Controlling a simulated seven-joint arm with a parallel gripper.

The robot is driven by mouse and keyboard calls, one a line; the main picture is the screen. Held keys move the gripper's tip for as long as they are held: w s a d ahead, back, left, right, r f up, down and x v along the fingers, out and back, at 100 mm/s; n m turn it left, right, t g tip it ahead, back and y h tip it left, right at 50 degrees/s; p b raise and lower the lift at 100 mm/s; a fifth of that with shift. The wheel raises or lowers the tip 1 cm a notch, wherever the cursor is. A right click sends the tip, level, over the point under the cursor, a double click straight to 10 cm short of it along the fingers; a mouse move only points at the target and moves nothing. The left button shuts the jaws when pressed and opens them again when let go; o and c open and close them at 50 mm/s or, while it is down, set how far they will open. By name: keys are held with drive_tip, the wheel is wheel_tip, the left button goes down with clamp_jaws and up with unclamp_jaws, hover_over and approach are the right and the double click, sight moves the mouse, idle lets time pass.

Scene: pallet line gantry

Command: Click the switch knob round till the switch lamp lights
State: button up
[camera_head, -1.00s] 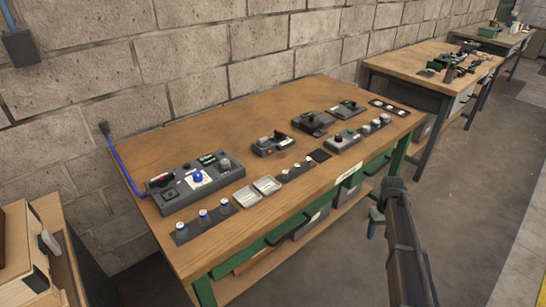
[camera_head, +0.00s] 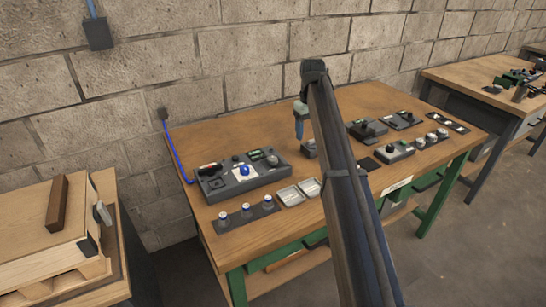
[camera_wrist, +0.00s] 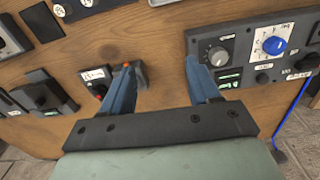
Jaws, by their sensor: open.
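A dark control box (camera_head: 213,189) stands at the left of the bench; it also shows at the right of the wrist view (camera_wrist: 199,41). It bears a blue knob (camera_wrist: 274,46) on a white marked plate and a grey knob (camera_wrist: 217,56) on a dark dial. The blue knob also shows in the head view (camera_head: 245,170). I cannot tell which part is the switch lamp, and I see none clearly lit. My gripper (camera_wrist: 160,68) is open and empty, its blue fingers apart above the bench, to the right of the box in the head view.
A small dark unit with a red button (camera_wrist: 98,90) lies below my gripper. Two pale trays (camera_head: 291,196) and a strip of several knobs (camera_head: 247,213) lie along the front edge. More boxes (camera_head: 394,152) stand at the right. A blue cable (camera_head: 178,152) runs up the wall.

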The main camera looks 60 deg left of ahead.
wheel_tip(320, 180, up, 3)
drive_tip(key=n, duration=0.1)
hover_over(273, 158)
wheel_tip(273, 158, down, 14)
drive_tip(key=shift+f, duration=0.1)
drive_tip(key=shift+c, duration=0.2)
drive_tip(key=c, duration=1)
drive_tip(key=shift+m, duration=2.7)
